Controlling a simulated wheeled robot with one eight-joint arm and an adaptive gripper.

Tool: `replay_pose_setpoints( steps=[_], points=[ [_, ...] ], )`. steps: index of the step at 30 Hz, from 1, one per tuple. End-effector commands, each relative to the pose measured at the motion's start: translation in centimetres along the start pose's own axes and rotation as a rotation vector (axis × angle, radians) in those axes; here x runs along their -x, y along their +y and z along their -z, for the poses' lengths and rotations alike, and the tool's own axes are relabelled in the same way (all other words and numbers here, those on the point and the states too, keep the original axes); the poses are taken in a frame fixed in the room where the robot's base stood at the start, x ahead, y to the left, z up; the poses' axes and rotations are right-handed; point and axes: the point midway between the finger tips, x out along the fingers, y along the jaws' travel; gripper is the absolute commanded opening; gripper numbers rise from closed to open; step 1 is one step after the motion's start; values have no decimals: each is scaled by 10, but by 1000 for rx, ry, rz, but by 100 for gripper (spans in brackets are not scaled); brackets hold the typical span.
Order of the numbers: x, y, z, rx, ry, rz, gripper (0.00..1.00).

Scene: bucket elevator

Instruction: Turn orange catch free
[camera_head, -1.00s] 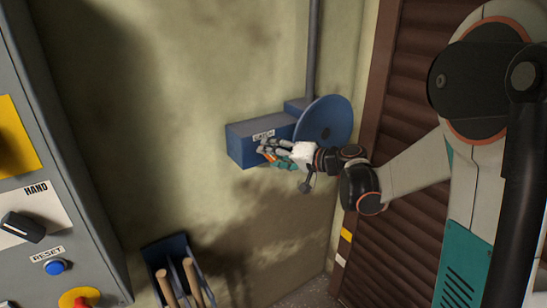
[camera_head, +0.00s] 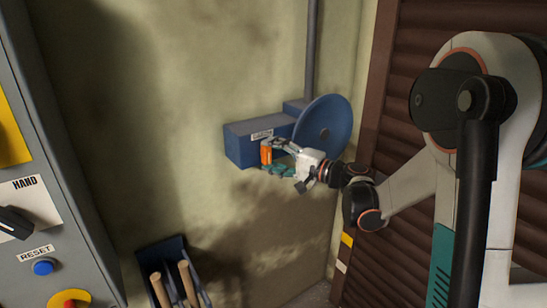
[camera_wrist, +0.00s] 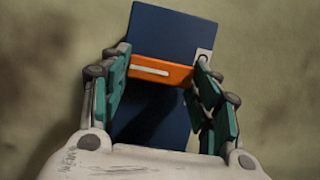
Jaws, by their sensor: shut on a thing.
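The orange catch (camera_head: 266,154) is on the front of the blue box (camera_head: 240,148) on the wall, below the box's small white label. In the head view it stands upright. In the wrist view the catch (camera_wrist: 150,72) is an orange bar with a pale slot, spanning between my fingers across the dark blue box (camera_wrist: 160,28). My gripper (camera_head: 272,157) is shut on the catch, one finger above and one below in the head view. In the wrist view the fingertips (camera_wrist: 160,62) are at its two ends; the exact contact is partly hidden.
A blue round disc (camera_head: 323,134) stands just right of the box, close to my wrist. A grey panel (camera_head: 65,170) with a knob and buttons is at left. A blue holder (camera_head: 178,252) with wooden handles is below. A brown slatted shutter (camera_head: 400,200) is at right.

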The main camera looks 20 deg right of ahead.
Motion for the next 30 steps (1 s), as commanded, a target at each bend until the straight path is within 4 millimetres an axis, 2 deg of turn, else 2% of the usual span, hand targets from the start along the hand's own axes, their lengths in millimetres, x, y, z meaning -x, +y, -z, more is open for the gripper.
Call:
replay_pose_setpoints(
  steps=[14,15,17,30],
  points=[
    [0,1,0,-12,1,3,33],
    [0,1,0,-12,1,3,63],
    [0,1,0,-11,1,3,77],
    [5,0,0,-11,1,4,77]
  ],
)
